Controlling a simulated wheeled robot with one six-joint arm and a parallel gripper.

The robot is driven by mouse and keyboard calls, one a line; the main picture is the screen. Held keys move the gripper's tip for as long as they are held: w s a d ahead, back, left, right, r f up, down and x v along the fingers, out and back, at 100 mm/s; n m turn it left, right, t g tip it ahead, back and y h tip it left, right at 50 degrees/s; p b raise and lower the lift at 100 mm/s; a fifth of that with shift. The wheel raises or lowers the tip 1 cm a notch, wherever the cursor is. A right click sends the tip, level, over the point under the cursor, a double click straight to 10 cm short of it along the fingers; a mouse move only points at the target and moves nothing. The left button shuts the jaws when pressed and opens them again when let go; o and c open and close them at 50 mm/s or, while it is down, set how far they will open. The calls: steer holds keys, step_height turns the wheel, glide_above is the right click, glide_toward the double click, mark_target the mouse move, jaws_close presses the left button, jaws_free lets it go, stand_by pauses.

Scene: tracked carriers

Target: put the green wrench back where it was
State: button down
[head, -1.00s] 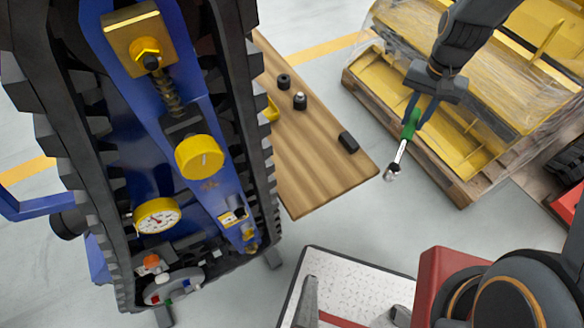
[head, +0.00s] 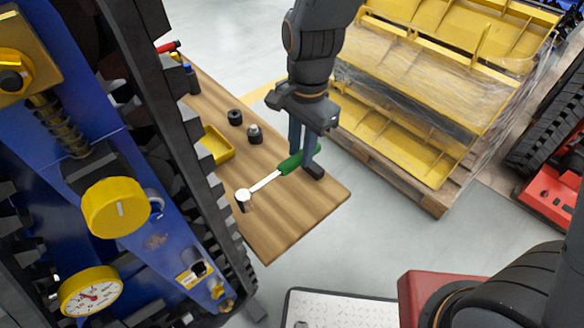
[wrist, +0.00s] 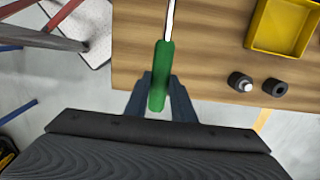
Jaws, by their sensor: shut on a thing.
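The green wrench has a green handle (head: 290,163) and a bright metal shaft and head (head: 243,197). My gripper (head: 304,165) is shut on the handle, near its end. The wrench extends to the left over the wooden table (head: 285,220); I cannot tell whether its head touches the top. In the wrist view the green handle (wrist: 161,75) lies between the two dark fingers (wrist: 161,97), with the shaft pointing up and the head out of frame.
A yellow tray (head: 217,147) and two dark round parts (head: 245,126) stand on the table. The tracked carrier (head: 170,130) is close on the left. A pallet of wrapped yellow parts (head: 430,110) stands behind at right. The table's near right part looks largely clear.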

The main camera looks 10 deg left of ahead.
steer(key=shift+f, duration=2.35)
steer(key=c, duration=1.5)
jaws_free()
steer(key=r, duration=0.8)
steer(key=r+b, duration=0.1)
steer(key=r, duration=0.3)
steer(key=shift+w+d, duration=0.2)
steer(key=shift+d, duration=0.05)
steer(key=s+d+f+n, duration=0.1)
steer(key=d+n, duration=0.1)
steer(key=d, duration=0.6)
steer(key=s+d+f+n, duration=0.1)
steer(key=d+f+n, duration=0.1)
steer(key=d, duration=0.5)
steer(key=s+d+f+n+t, duration=0.1)
steer(key=d+n, duration=0.3)
steer(key=d, duration=0.4)
steer(key=shift+d+f, duration=0.35)
steer(key=shift+f, duration=0.15)
